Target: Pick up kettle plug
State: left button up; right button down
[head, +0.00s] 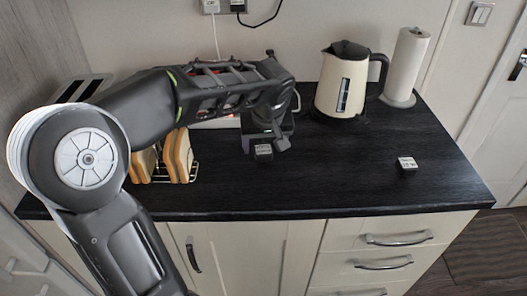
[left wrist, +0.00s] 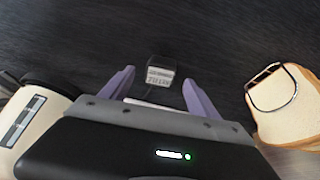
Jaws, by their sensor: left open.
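A small black plug-like block with a pale label (head: 263,152) is on the dark worktop, just in front of my left gripper (head: 268,143). In the left wrist view this block (left wrist: 161,70) shows between the two purple fingers of my left gripper (left wrist: 158,80), with visible room on both sides. The fingers are open and do not appear to grip it. A similar small block with a white label (head: 407,164) lies apart on the right of the worktop. The labels are too small to tell which is the kettle plug. My right gripper is out of view.
The cream kettle (head: 343,82) and a paper towel roll (head: 406,66) stand at the back right. Bread slices in a wire rack (head: 178,158) are left of my gripper. A wall socket (head: 210,6) is above.

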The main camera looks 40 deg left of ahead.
pick_arm(q)
jog(key=shift+x, duration=1.1)
jog(key=shift+c, duration=0.4)
jog(key=c, duration=1.4)
